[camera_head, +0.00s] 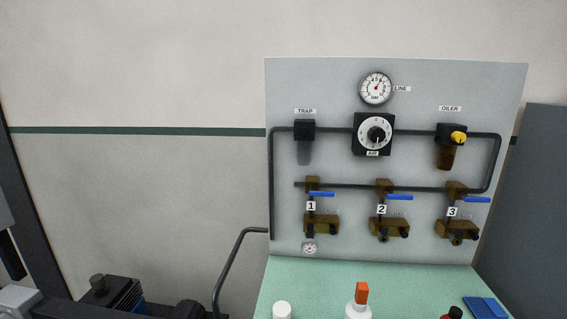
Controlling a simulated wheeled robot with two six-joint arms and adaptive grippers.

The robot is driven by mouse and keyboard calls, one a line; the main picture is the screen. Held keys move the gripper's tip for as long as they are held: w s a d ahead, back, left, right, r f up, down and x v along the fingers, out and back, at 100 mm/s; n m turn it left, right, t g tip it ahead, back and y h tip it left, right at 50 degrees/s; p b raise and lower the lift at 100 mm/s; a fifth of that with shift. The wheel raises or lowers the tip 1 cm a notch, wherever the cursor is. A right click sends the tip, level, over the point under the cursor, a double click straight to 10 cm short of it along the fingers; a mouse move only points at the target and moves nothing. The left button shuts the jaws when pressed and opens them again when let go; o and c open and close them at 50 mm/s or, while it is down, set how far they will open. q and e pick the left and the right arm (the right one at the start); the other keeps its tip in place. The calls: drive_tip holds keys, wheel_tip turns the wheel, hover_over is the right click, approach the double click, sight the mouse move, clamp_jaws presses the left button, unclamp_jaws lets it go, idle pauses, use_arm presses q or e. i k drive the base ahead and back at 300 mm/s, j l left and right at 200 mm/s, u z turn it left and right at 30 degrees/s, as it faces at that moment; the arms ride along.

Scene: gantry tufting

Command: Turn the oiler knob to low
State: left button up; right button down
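The oiler (447,145) is a black block with an amber bowl below it, at the upper right of the grey panel under the label OILER. Its yellow knob (459,138) sticks out from the block's front right. The marks that would show the knob's setting are too small to read. Neither my left nor my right gripper shows in the head view, and nothing touches the knob.
The panel (350,85) also carries a line gauge (376,88), an air dial (375,133), a trap (304,131) and several blue-handled valves. Bottles, including an orange-capped one (359,303), and a blue item (485,307) stand on the green bench (400,280) below.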

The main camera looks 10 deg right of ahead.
sight(458, 137)
drive_tip(key=z, duration=1.45)
